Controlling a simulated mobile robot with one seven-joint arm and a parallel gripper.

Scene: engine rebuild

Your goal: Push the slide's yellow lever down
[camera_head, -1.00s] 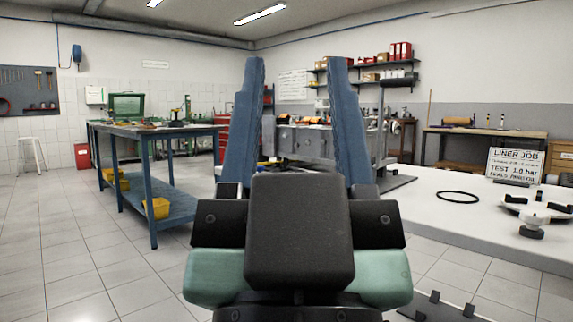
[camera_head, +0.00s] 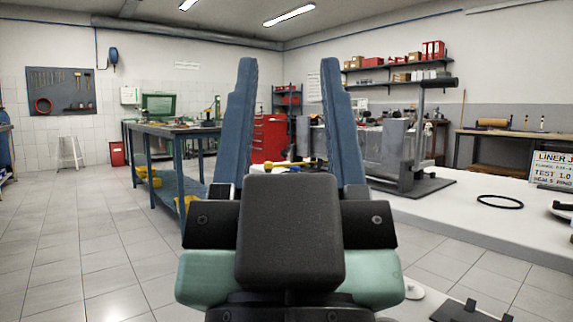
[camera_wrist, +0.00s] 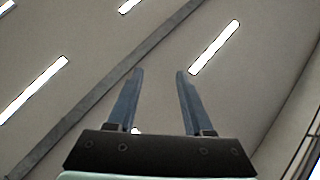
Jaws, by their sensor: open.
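My gripper (camera_head: 288,64) points up and forward in the head view, with two blue fingers wide apart and nothing between them. The wrist view shows the same open fingers (camera_wrist: 160,72) against the ceiling. A small yellow piece (camera_head: 273,166) shows low between the fingers, beyond the gripper. I cannot tell whether it is the slide's lever. Part of what lies there is hidden by my gripper's dark body.
A white-topped bench (camera_head: 470,218) lies to the right, with a grey machine (camera_head: 397,150) and a black ring (camera_head: 499,201) on it. A blue-framed workbench (camera_head: 165,130) stands at left. A red cabinet (camera_head: 270,138) is behind. Tiled floor (camera_head: 70,240) at left is clear.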

